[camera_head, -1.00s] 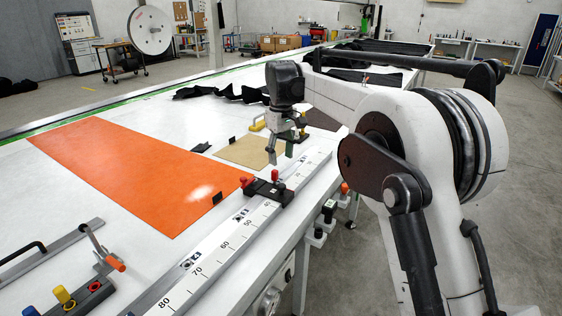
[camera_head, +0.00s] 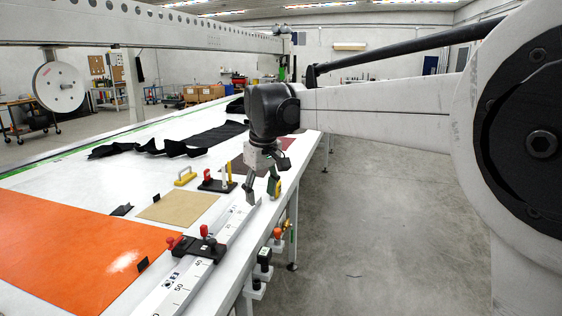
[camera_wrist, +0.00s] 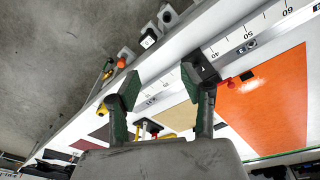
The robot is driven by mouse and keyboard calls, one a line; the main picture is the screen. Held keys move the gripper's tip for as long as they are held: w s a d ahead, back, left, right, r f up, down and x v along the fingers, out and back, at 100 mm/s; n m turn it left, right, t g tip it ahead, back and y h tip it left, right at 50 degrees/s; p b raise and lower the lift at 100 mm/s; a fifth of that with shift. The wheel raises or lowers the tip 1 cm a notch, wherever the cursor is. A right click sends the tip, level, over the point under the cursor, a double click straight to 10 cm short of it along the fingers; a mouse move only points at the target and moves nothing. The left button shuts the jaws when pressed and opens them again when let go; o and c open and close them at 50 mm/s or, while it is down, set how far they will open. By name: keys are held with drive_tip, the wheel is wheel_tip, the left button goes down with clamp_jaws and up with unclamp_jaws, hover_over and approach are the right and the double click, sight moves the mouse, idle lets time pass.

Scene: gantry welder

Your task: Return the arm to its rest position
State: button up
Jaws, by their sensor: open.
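My gripper (camera_head: 262,189) hangs from my outstretched arm above the right edge of the long white table (camera_head: 60,188). Its two fingers are spread apart with nothing between them. In the wrist view my gripper (camera_wrist: 158,88) also shows open and empty, with the table edge and the ruler beyond it. The white ruler rail (camera_head: 180,285) runs along the table's right side and bears a black clamp block with red knobs (camera_head: 195,246).
An orange sheet (camera_head: 70,250), a tan sheet (camera_head: 178,207) and black cloth (camera_head: 215,138) lie on the table. Tools hang on the table's side (camera_head: 265,258). The grey floor (camera_head: 380,220) to the right is clear.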

drive_tip(key=s+d+m+t, duration=0.3)
drive_tip(key=s+d+m, duration=0.1)
drive_tip(key=s+d, duration=1.15)
drive_tip(key=s+d+f+m+t, duration=0.1)
drive_tip(key=s+d+f+m, duration=0.1)
drive_tip(key=s+d+f, duration=0.3)
drive_tip(key=s+d+f+m+t, duration=0.1)
drive_tip(key=s+d+f, duration=0.3)
drive_tip(key=s, duration=0.7)
drive_tip(key=shift+d+f+m+h, duration=0.4)
drive_tip(key=shift+m, duration=0.3)
